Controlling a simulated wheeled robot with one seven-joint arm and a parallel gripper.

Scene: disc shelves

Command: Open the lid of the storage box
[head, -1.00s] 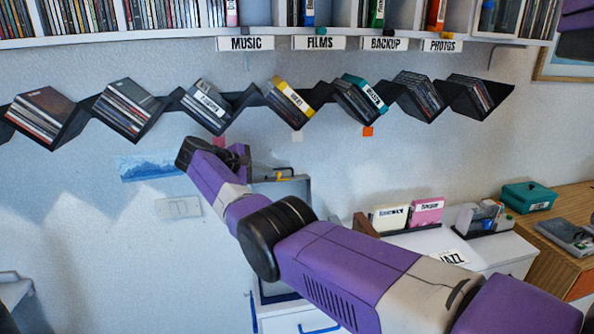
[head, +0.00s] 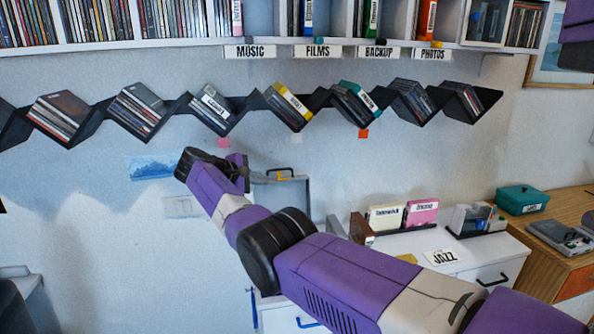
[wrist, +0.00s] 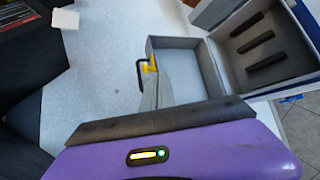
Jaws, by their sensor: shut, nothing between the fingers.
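The grey storage box (wrist: 255,50) is open in the wrist view, with black strips inside its body. Its shallow grey lid (wrist: 185,65) stands raised, and the lid also shows upright in the head view (head: 290,198). A yellow latch and a black handle (wrist: 141,74) sit at the lid's free edge. My gripper (wrist: 154,88) is shut and empty close beside that edge; contact cannot be told. In the head view my gripper (head: 246,180) is at the lid's left. My arm hides most of the box body there.
A white cabinet (head: 478,262) carries labelled cases (head: 422,212) and a JAZZ card (head: 443,257) right of my arm. A black zigzag disc shelf (head: 178,108) runs along the wall above my gripper. A teal box (head: 522,199) stands on the wooden desk at the right.

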